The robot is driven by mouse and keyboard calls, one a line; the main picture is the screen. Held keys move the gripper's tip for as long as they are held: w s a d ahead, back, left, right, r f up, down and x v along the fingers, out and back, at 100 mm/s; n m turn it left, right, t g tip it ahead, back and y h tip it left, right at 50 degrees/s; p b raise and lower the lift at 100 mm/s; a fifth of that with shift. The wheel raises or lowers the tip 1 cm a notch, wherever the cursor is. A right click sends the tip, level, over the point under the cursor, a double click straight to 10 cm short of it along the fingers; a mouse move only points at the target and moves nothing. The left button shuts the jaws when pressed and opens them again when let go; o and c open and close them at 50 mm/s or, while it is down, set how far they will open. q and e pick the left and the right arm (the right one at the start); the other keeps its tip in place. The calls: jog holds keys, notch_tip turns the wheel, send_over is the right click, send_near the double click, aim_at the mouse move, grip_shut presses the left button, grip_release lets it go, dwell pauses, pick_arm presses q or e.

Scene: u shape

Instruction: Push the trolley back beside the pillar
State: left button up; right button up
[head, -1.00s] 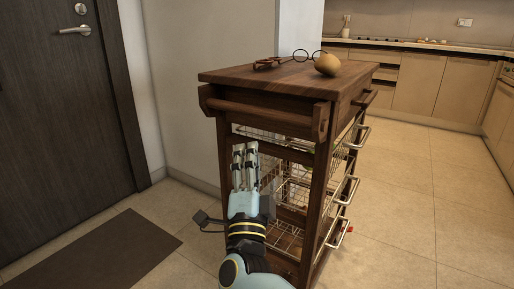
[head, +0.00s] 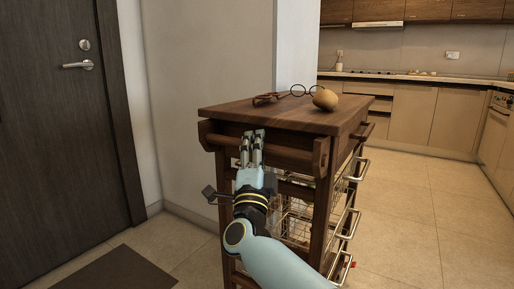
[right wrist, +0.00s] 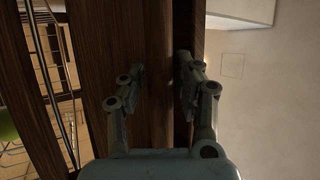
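The dark wooden trolley (head: 225,108) stands upright in the middle of the head view, with wire baskets below its top. A round wooden handle bar (head: 284,153) runs along its near end. The pale pillar (head: 297,45) rises just behind the trolley's far left side. My right gripper (head: 252,134) is at the handle bar, its fingers overlapping the bar in the head view. In the right wrist view the gripper (right wrist: 160,82) has its fingers apart, with dark wood between or behind them; contact is unclear. My left gripper is out of view.
Eyeglasses (head: 299,91) and a round brownish-yellow item (head: 325,99) lie on the trolley top. A dark door (head: 55,120) and a brown mat (head: 122,271) are at left. Kitchen cabinets (head: 405,113) line the back. Tiled floor (head: 410,215) is clear at right.

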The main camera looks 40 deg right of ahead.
grip_shut()
jog(key=shift+f, duration=0.1)
